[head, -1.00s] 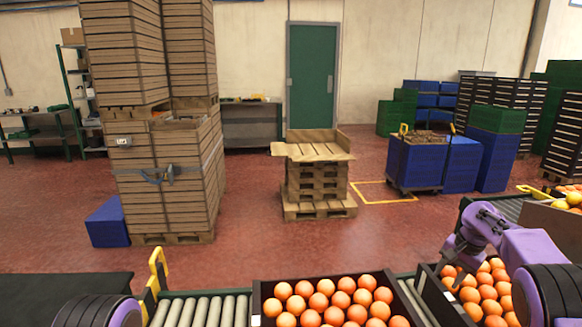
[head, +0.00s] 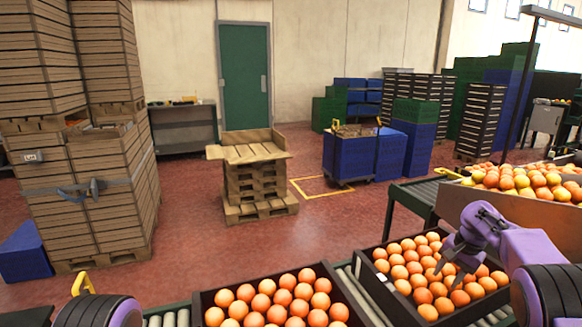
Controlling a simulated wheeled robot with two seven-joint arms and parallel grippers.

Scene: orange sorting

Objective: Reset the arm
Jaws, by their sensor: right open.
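My right gripper (head: 449,270) is open and empty, with its dark fingers pointing down over the right crate of oranges (head: 366,258). I cannot tell whether the fingertips touch the oranges (head: 412,262). Part of my purple right arm hides the crate's right side. My left gripper is not in view; only a rounded purple and black part of my left arm shows at the bottom left.
A second crate of oranges (head: 202,302) sits at the bottom centre on the roller conveyor (head: 362,290). A bin of mixed fruit (head: 545,207) stands at the right. Pallets (head: 258,183), stacked crates (head: 100,200) and blue bins (head: 350,155) stand beyond on open red floor.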

